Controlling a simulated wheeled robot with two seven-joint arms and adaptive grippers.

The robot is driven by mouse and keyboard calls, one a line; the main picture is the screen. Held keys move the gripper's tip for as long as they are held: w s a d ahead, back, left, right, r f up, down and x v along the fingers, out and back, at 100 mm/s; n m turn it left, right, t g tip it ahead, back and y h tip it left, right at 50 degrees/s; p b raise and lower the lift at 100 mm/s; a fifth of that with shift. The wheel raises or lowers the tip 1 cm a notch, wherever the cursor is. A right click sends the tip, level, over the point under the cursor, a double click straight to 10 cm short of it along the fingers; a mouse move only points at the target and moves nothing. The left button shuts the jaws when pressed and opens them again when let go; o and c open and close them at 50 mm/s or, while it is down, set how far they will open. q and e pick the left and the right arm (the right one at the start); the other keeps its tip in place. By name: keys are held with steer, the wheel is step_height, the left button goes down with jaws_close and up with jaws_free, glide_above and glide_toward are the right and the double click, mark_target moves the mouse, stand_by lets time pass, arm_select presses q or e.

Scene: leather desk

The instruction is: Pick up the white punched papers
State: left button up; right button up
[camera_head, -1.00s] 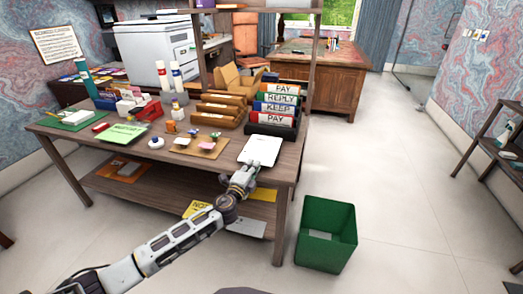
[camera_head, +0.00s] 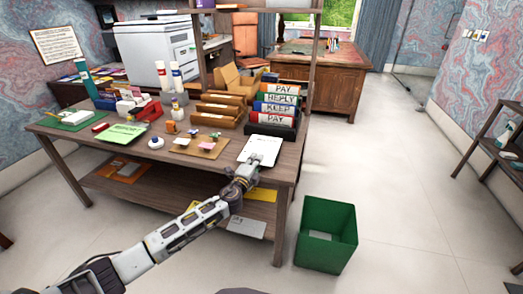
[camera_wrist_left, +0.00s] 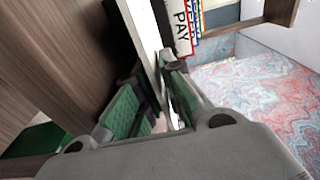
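The white punched papers (camera_head: 264,148) lie near the right front corner of the wooden desk, beside the binders. In the left wrist view they show as a thin white edge (camera_wrist_left: 146,45) beside a dark strip. My left gripper (camera_head: 250,163) is at their near edge. In the left wrist view its two green-padded fingers (camera_wrist_left: 159,75) are close together, one on each side of the white edge, and look shut on it. Most of the sheet's face is hidden in that view. My right gripper is not in view.
Binders (camera_head: 274,109) marked PAY, REPLY and KEEP stand just behind the papers. A corkboard with notes (camera_head: 199,146) lies to their left. A green bin (camera_head: 326,235) stands on the floor at the desk's right, with open floor beyond.

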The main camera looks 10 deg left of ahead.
arm_select(q)
jaws_close()
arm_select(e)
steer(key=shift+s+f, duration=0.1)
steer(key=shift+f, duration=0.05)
arm_select(q)
steer(key=shift+r, duration=0.15)
